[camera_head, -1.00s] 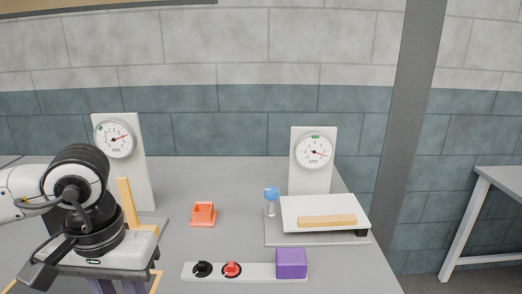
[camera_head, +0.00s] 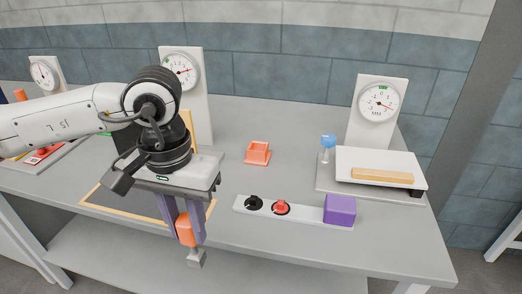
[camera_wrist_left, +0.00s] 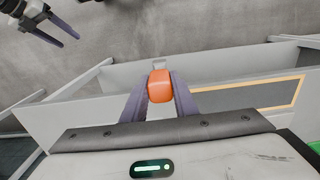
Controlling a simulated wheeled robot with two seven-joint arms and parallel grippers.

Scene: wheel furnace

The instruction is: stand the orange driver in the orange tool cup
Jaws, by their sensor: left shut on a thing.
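My left gripper (camera_head: 184,222) is shut on the orange driver (camera_head: 185,230). Its orange handle sits between the purple fingers, with a grey end pointing down, and it hangs in front of the table's front edge. The handle also shows between the fingertips in the left wrist view (camera_wrist_left: 160,86). The orange tool cup (camera_head: 257,153) stands on the table, up and right of the gripper, apart from it; it looks empty. My right gripper (camera_wrist_left: 69,42) shows only at the top left of the left wrist view, its fingers apart with nothing between them.
A white strip with a black knob (camera_head: 254,202) and a red knob (camera_head: 281,207) lies in front of the cup. A purple block (camera_head: 340,210) sits at its right end. A white plate with a wooden bar (camera_head: 382,176) and a blue-topped item (camera_head: 327,142) are farther right. Gauge panels (camera_head: 378,110) stand behind.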

